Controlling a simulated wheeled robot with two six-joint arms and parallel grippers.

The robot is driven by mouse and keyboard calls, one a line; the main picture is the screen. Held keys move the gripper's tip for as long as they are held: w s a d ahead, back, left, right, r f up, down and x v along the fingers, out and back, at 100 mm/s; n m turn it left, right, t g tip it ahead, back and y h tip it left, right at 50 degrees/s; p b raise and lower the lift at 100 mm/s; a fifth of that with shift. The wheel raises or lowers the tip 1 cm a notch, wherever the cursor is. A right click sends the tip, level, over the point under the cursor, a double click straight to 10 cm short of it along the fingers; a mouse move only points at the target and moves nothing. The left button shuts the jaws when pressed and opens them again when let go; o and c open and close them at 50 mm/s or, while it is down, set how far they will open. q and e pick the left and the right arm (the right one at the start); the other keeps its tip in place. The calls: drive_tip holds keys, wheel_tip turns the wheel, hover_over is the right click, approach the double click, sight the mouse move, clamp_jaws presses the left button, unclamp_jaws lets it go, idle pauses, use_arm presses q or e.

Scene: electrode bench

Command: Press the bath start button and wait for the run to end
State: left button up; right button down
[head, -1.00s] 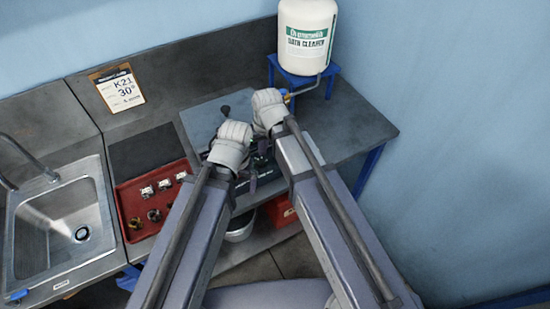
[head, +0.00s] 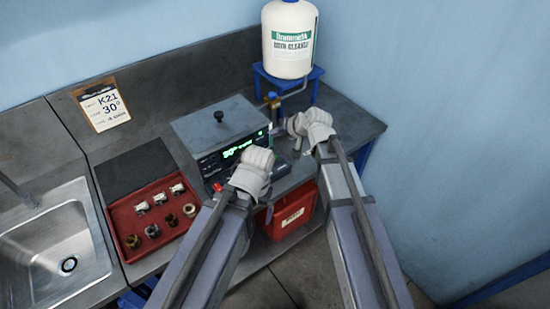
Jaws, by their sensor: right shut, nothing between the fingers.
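The bath (head: 195,128) is a grey box with a black-knobbed lid, standing on the bench in the middle of the head view. Its front display (head: 236,149) is lit with green characters, partly readable as a number near 30°. A small red spot (head: 217,187) shows low on its front; I cannot tell whether it is the start button. My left gripper (head: 278,168) is in front of the bath's right front, its fingers mostly hidden by its wrist. My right gripper (head: 297,130) is shut and empty, just right of the bath.
A white cleaner tank (head: 289,45) stands on a blue stand (head: 262,82) at the back right. A red tray (head: 124,212) with several small parts lies left of the bath, beside the sink (head: 60,240). A card (head: 101,104) reads K21, 30°. A red bin (head: 291,212) sits below.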

drive_tip(key=b, duration=0.9)
hover_over(276, 161)
drive_tip(key=shift+f, duration=4.45)
drive_tip(key=shift+f, duration=0.35)
drive_tip(key=shift+f+b, duration=0.5)
drive_tip(key=shift+b, duration=0.25)
drive_tip(key=shift+r, duration=0.1)
drive_tip(key=shift+r+p, duration=0.8)
drive_tip(key=shift+p, duration=0.15)
wheel_tip(276, 161, up, 5)
drive_tip(key=p, duration=0.5)
